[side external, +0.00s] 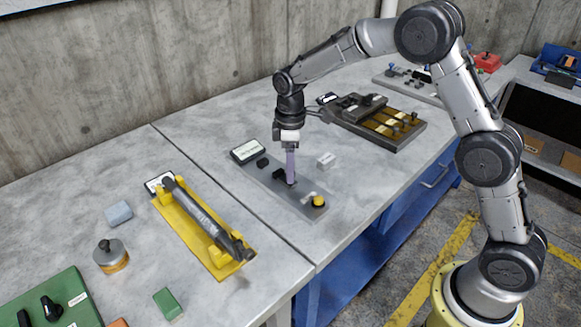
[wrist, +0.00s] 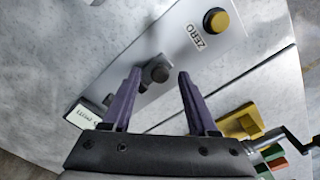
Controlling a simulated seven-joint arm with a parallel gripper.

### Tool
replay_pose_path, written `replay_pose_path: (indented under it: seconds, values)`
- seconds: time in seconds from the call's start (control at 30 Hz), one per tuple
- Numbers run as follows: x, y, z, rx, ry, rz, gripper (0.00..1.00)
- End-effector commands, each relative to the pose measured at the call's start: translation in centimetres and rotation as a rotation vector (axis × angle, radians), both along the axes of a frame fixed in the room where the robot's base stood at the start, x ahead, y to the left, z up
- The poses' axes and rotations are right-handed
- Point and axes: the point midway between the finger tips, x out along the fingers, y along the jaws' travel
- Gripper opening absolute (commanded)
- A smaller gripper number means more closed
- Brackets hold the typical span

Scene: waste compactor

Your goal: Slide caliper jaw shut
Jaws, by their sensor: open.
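The caliper is a grey plate (side external: 257,174) near the middle of the bench, also in the wrist view (wrist: 190,65). It bears a framed display (side external: 246,151), dark blocks (side external: 263,162) and a yellow button (side external: 318,201) beside a ZERO label (wrist: 198,38). My gripper (side external: 290,182) points down over the plate, its purple fingers close to a dark block. In the wrist view my gripper (wrist: 159,74) is open, with a dark round-topped knob (wrist: 157,71) between the fingertips. Contact with the knob cannot be told. The fingers partly hide the jaw parts in the side view.
A yellow stand (side external: 194,232) with a grey tool lies left of the plate. A dark fixture with brass parts (side external: 380,120) stands farther right.

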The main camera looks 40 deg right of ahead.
Motion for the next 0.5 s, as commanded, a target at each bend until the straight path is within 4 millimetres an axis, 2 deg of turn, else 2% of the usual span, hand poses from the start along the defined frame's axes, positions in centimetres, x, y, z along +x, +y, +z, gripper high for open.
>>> replay_pose_path:
  seconds: [0.37, 0.5]
  values:
    - [-0.03, 0.00, -0.65, -0.001, 0.001, 0.000, 0.59]
    - [-0.02, -0.01, -0.63, 0.000, 0.000, 0.000, 0.36]
